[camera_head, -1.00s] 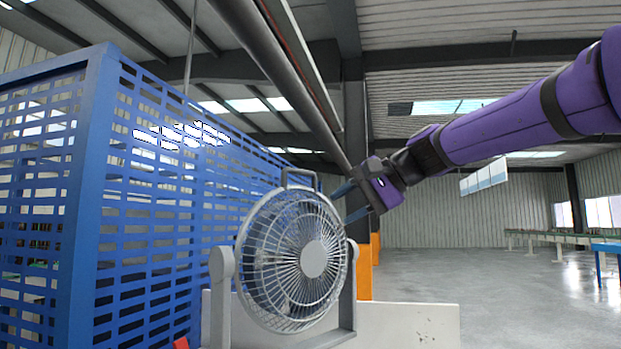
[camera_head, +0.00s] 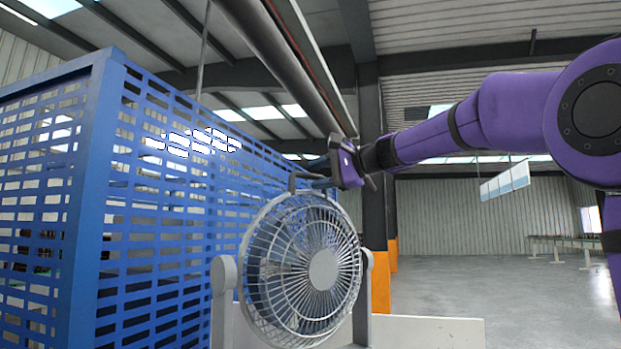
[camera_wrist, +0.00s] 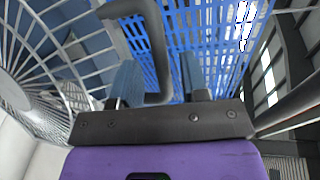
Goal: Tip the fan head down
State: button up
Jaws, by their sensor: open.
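A white fan (camera_head: 303,268) with a round wire cage stands between two side posts, its face turned toward the head camera and somewhat to the right. A dark handle (camera_head: 306,178) rises from the top of the fan head. My gripper (camera_head: 318,170) is at the top of the fan, beside the handle. In the wrist view, the handle (camera_wrist: 139,45) runs between the two blue fingers of my gripper (camera_wrist: 160,80), nearer the left finger. The fingers are apart. The fan cage (camera_wrist: 40,60) fills the left of that view. I cannot tell whether a finger touches the handle.
A blue perforated crate wall (camera_head: 170,210) stands close behind and left of the fan. A low white panel (camera_head: 430,330) lies to the right of the fan's base. An orange-footed column (camera_head: 381,280) stands behind. Open floor (camera_head: 520,300) lies to the right.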

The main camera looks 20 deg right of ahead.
jog(key=shift+x, duration=1.3)
jog(key=shift+c, duration=0.2)
grip_shut()
jog(key=shift+s, duration=0.15)
jog(key=s+d+f+t+y, duration=0.1)
jog(key=s+d+f, duration=0.1)
jog(key=s, duration=0.5)
jog(key=shift+s+d+f+n, duration=0.3)
jog(key=shift+s+d+n, duration=0.1)
jog(key=shift+d, duration=0.2)
